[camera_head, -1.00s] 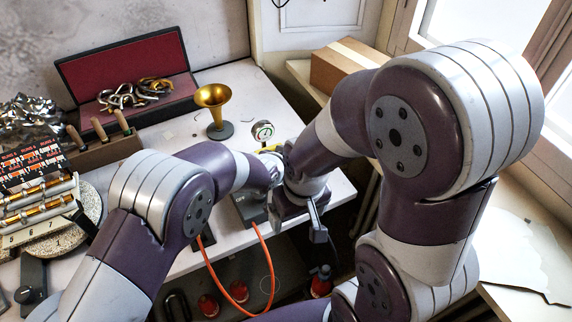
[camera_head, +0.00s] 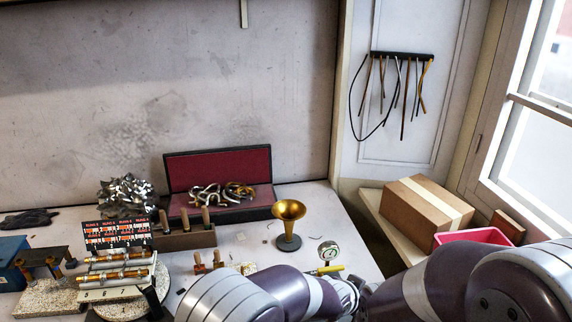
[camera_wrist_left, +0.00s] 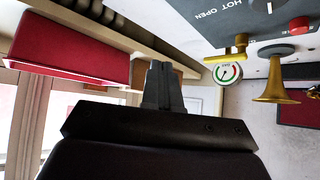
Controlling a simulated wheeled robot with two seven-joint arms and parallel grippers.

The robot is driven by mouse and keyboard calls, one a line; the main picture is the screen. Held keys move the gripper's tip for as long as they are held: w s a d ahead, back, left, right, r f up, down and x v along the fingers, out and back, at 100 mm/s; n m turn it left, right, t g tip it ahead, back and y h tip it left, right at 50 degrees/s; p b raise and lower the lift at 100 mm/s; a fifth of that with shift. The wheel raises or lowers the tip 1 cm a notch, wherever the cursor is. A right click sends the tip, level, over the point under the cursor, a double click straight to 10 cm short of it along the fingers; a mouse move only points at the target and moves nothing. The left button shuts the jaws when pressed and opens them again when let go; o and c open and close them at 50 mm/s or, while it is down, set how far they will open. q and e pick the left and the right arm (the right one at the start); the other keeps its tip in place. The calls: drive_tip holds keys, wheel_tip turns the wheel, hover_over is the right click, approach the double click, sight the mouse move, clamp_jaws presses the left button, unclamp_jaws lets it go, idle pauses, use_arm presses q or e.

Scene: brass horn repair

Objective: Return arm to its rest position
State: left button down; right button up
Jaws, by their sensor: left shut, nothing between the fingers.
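My left gripper (camera_wrist_left: 162,75) shows in the left wrist view with its grey fingers together and nothing between them. It points toward a wooden ledge, with a pink bin (camera_wrist_left: 75,45) to its left and a round gauge (camera_wrist_left: 226,72) to its right. In the head view my left arm (camera_head: 235,295) reaches in along the bottom toward the right, and its gripper is out of sight. My right arm (camera_head: 450,285) fills the lower right corner. My right gripper is not visible.
A brass horn bell (camera_head: 289,225) stands by the gauge (camera_head: 328,251) and its yellow valve (camera_head: 325,269). An open red-lined case (camera_head: 220,165) lies behind. A cardboard box (camera_head: 415,212) and the pink bin (camera_head: 474,237) stand on the right ledge. The bench around the horn bell is mostly clear.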

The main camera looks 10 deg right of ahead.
use_arm(q)
drive_tip(key=s+a+r+n+g+y, duration=0.1)
drive_tip(key=s+a, duration=0.4)
drive_tip(key=a, duration=0.9)
drive_tip(key=s+a+r+n+g+y, duration=0.1)
drive_tip(key=s+a+n, duration=0.4)
drive_tip(key=a, duration=0.9)
drive_tip(key=s+a+r+n+g+y, duration=0.1)
drive_tip(key=s+a, duration=0.5)
drive_tip(key=a, duration=0.7)
drive_tip(key=n+g+y, duration=0.1)
drive_tip(key=n+y, duration=0.1)
drive_tip(key=y, duration=0.1)
drive_tip(key=shift+s+a+r+g+y, duration=0.15)
drive_tip(key=shift+a+r+g+y, duration=0.15)
drive_tip(key=shift+a+g, duration=0.1)
drive_tip(key=shift+s, duration=0.1)
